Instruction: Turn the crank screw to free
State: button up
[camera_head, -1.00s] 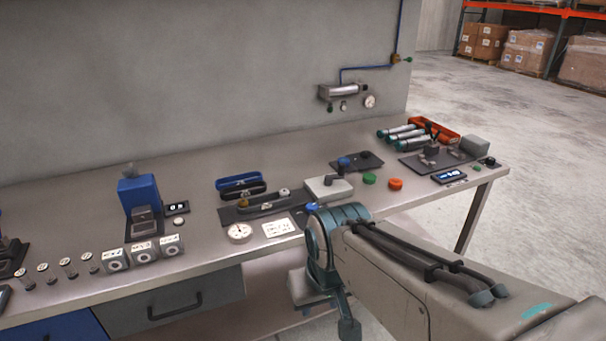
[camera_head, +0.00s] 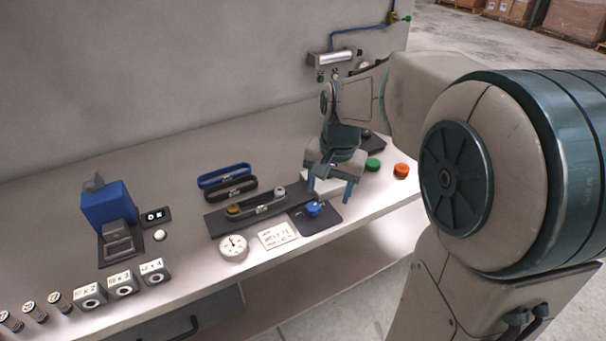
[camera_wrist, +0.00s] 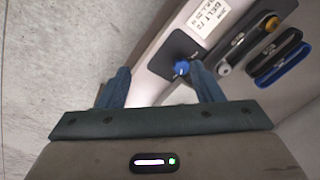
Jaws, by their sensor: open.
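The crank screw appears as a small blue knob (camera_head: 313,209) with a pale mark on top, set on a dark plate (camera_head: 326,222) near the bench's front edge. In the wrist view the blue knob (camera_wrist: 181,68) lies between the fingertip lines, close to the right finger. My gripper (camera_head: 330,190) is open and empty, pointing down above and slightly right of the knob. The wrist view shows both blue fingers of my gripper (camera_wrist: 159,78) spread apart. I see no contact with the knob. Beside the plate lies a belt unit (camera_head: 250,210) with a brass and a grey pulley.
A printed card (camera_head: 278,235) and a round dial (camera_head: 233,247) lie left of the knob. Two spare belts, blue (camera_head: 224,176) and black (camera_head: 231,188), lie behind. A pale block (camera_head: 318,184) stands behind my gripper. Green (camera_head: 373,164) and orange (camera_head: 401,171) buttons sit right.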

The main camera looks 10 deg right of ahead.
aim_at(313, 206)
jog(key=w+f+m+g+p, duration=0.1)
jog(key=w+f+m, duration=0.1)
jog(key=w, duration=0.4)
jog(key=w+f+m+p, duration=0.1)
jog(key=w+f+m, duration=0.15)
jog(key=w, duration=0.45)
jog(key=shift+h, duration=0.3)
jog(key=f+p, duration=0.1)
jog(key=f, duration=0.5)
jog(key=f+p, duration=0.1)
jog(key=f, duration=0.5)
jog(key=shift+s+a+f, duration=0.15)
jog(key=shift+s+f, duration=0.05)
jog(key=shift+f, duration=0.2)
jog(key=c, duration=1)
